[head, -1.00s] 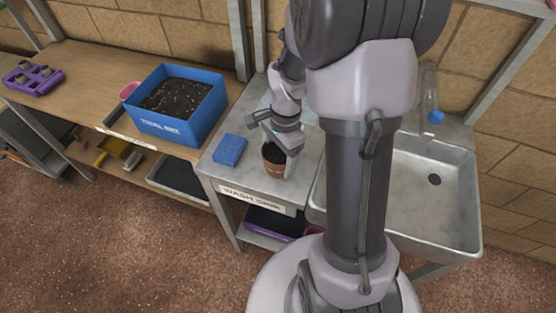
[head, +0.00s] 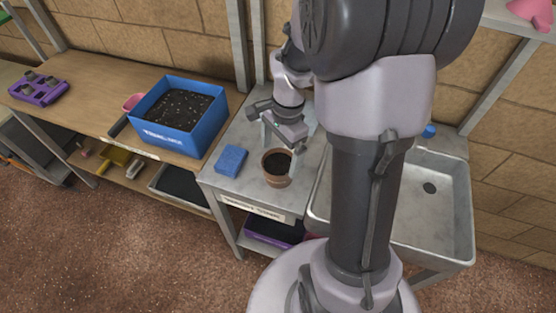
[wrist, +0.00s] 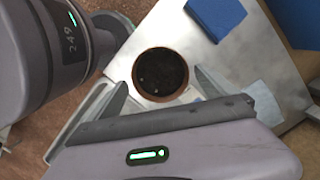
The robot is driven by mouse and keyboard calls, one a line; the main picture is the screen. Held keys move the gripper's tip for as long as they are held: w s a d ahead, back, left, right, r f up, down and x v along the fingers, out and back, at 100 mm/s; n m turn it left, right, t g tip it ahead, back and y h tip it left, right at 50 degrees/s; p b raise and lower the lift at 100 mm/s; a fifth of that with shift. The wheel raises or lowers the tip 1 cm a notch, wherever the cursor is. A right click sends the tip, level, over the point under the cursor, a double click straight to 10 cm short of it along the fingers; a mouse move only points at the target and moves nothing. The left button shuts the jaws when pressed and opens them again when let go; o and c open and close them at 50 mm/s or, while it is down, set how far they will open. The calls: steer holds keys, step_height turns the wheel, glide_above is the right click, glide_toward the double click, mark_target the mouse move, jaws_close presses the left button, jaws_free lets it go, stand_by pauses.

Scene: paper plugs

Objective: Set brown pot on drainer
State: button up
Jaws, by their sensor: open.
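The brown pot (head: 277,168), filled with dark soil, stands upright on the grey metal top to the left of the sink. In the wrist view the pot (wrist: 160,74) is seen from above, between my open fingers. My gripper (head: 281,147) is open just behind and above the pot in the head view, with one finger overlapping the pot's right edge. In the wrist view a finger of my gripper (wrist: 161,80) shows on each side, with gaps to the rim. I cannot pick out a separate drainer; my arm hides part of the metal top.
A blue sponge (head: 231,159) lies left of the pot. The metal sink (head: 440,215) is to the right, partly behind my arm. A blue soil box (head: 172,140) and a purple tray (head: 38,92) stand on the wooden bench at left.

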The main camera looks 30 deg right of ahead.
steer(key=s+a+r+n+t+p, duration=0.1)
steer(key=a+r+n, duration=0.25)
steer(key=r, duration=0.35)
steer(key=s+a+r+n+t+p, duration=0.1)
steer(key=s+a+r+n, duration=0.1)
steer(key=a+r, duration=0.35)
steer(key=s+a+r+n+t, duration=0.3)
steer(key=s+a+r+n, duration=0.3)
steer(key=s+r+n, duration=0.1)
steer(key=shift+s+a+t+y, duration=0.3)
steer(key=shift+s+t, duration=0.1)
steer(key=shift+s, duration=0.5)
steer(key=shift+f+n+b, duration=0.1)
steer(key=shift+n+b, duration=0.15)
steer(key=shift+b, duration=0.05)
